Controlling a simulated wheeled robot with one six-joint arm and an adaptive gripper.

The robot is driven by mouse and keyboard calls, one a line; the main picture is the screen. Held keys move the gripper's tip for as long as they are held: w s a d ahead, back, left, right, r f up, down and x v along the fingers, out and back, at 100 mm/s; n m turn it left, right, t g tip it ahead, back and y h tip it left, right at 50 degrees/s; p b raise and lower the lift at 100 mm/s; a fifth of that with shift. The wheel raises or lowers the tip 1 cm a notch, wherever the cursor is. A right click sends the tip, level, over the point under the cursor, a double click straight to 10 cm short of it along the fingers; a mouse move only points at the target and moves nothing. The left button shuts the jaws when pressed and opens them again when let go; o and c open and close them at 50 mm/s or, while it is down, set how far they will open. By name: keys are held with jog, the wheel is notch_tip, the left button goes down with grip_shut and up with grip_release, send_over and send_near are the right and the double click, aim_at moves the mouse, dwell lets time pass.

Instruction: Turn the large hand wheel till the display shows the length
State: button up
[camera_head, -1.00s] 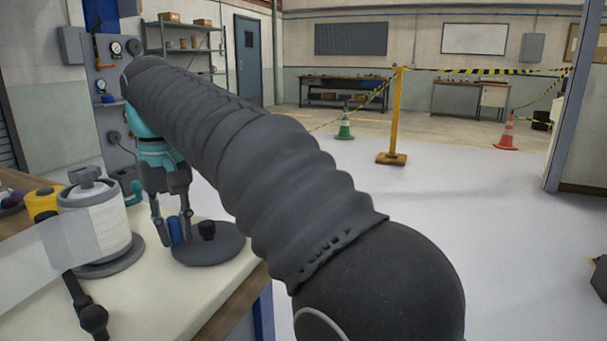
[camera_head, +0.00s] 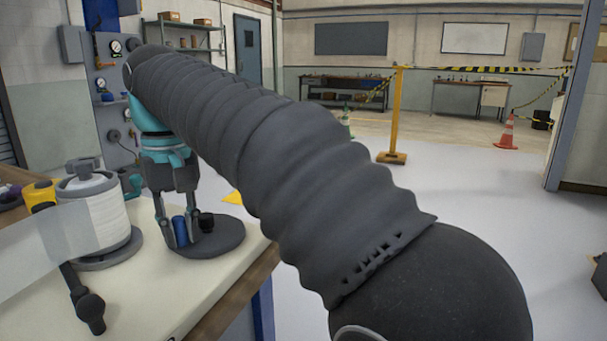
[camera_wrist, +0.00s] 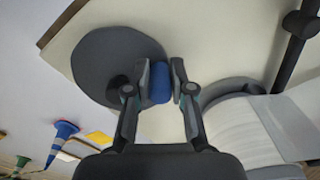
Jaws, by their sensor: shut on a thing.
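The large hand wheel (camera_head: 222,240) appears as a flat dark grey disc lying on the bench top, with a black stub (camera_head: 206,221) near its middle. A blue upright grip (camera_head: 180,231) stands near its rim, to the left in the head view. My gripper (camera_head: 181,238) points down and is shut on this blue grip. In the wrist view the blue grip (camera_wrist: 160,83) sits between my two fingers (camera_wrist: 160,88), at the right edge of the wheel (camera_wrist: 105,50). I see no readable display.
A white film roll (camera_head: 108,212) stands left of the wheel, with a translucent strip (camera_head: 35,255) running left. A black rod with a knob (camera_head: 88,310) lies in front. The bench's right edge (camera_head: 235,290) is close to the wheel. Gauges (camera_head: 115,47) are behind.

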aim_at(219, 246)
jog(key=shift+s+d+r+b, duration=0.1)
jog(key=shift+s+d+b, duration=0.1)
jog(key=shift+d, duration=0.35)
jog(key=shift+s+d+b, duration=0.1)
jog(key=shift+d+b, duration=0.05)
jog(key=shift+d, duration=0.5)
jog(key=shift+w+d, duration=0.15)
jog(key=shift+d, duration=0.85)
jog(key=shift+w+d, duration=0.4)
jog(key=shift+d, duration=0.3)
jog(key=o, duration=1.7)
jog(key=shift+a, duration=0.1)
